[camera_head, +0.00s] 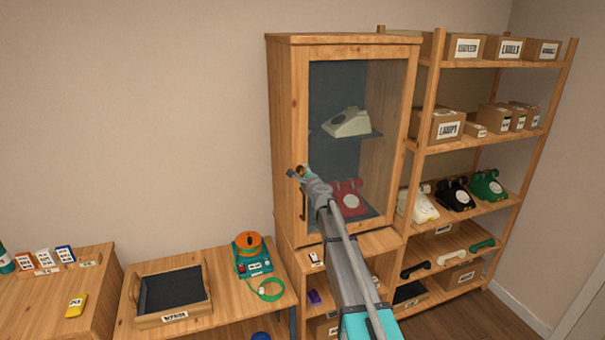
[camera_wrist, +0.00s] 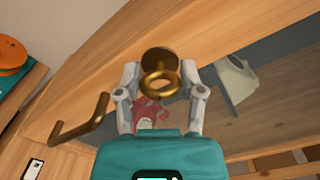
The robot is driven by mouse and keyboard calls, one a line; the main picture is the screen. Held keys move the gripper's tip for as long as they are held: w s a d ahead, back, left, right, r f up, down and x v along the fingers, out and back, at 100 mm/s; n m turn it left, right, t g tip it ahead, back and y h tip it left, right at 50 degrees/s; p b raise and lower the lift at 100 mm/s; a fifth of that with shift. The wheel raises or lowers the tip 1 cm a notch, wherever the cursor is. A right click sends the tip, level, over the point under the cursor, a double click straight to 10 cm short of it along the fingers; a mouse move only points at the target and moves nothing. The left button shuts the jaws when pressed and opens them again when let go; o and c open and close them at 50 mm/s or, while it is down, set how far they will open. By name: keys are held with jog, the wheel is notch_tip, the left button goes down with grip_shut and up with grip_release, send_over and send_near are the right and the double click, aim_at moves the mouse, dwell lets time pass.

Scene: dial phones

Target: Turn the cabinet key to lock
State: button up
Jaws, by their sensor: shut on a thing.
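The wooden cabinet (camera_head: 290,120) stands against the wall with its glass door (camera_head: 340,90) closed. Inside it a cream phone (camera_head: 346,122) sits on the upper shelf and a red phone (camera_head: 347,195) sits below. The brass key (camera_wrist: 159,86) has a ring-shaped bow in front of a round brass plate (camera_wrist: 158,60) on the door frame. My gripper (camera_wrist: 160,92) has a finger on each side of the key bow and is shut on it. In the head view, my gripper (camera_head: 299,174) is at the door's left edge; the key is mostly hidden there.
A brass door handle (camera_wrist: 82,122) is left of my gripper, close to it; it also shows in the head view (camera_head: 303,204). An open shelf (camera_head: 470,140) with phones and boxes stands right. A table with a tray (camera_head: 172,292) and an orange-and-teal device (camera_head: 250,255) is at lower left.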

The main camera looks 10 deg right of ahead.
jog(key=n, duration=0.6)
jog(key=shift+f, duration=0.1)
jog(key=shift+n, duration=0.3)
jog(key=o, duration=1.2)
jog(key=shift+a, duration=0.1)
jog(key=shift+c, duration=0.2)
jog(key=v, duration=1.2)
